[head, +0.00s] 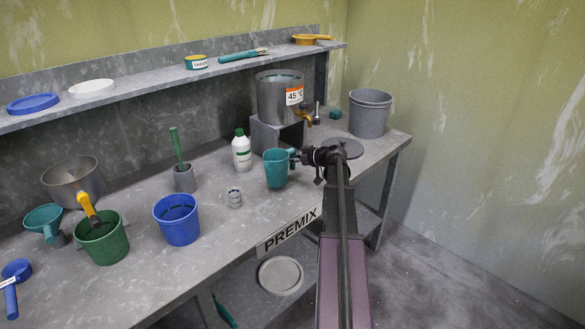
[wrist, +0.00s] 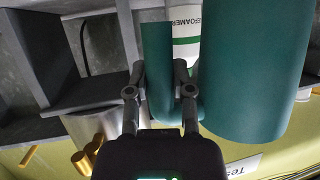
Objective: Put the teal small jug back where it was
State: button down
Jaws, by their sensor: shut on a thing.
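The teal small jug (head: 277,170) is upright over the right half of the bench, in front of the metal urn. In the wrist view its body (wrist: 250,75) fills the right side and its handle (wrist: 158,60) runs between my fingers. My gripper (head: 299,157) is shut on the handle, to the right of the jug's body; in the wrist view its fingers (wrist: 160,90) flank the handle. I cannot tell whether the jug's base touches the bench.
A white defoamer bottle (head: 241,151) stands behind and left of the jug. The urn (head: 275,97) with a tap sits on a grey stand (head: 272,136). A small marked cup (head: 235,198), blue pail (head: 177,220) and green pail (head: 103,245) stand left. A round grey disc (head: 347,148) lies right.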

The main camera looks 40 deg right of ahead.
jog(key=shift+f+b, duration=1)
jog(key=shift+f, duration=0.3)
jog(key=shift+f, duration=0.15)
jog(key=c, duration=0.5)
grip_release()
jog(key=shift+s+r, duration=0.1)
jog(key=shift+r, duration=0.2)
jog(key=p+v, duration=0.4)
jog(key=v, duration=0.8)
jog(key=shift+f, duration=0.1)
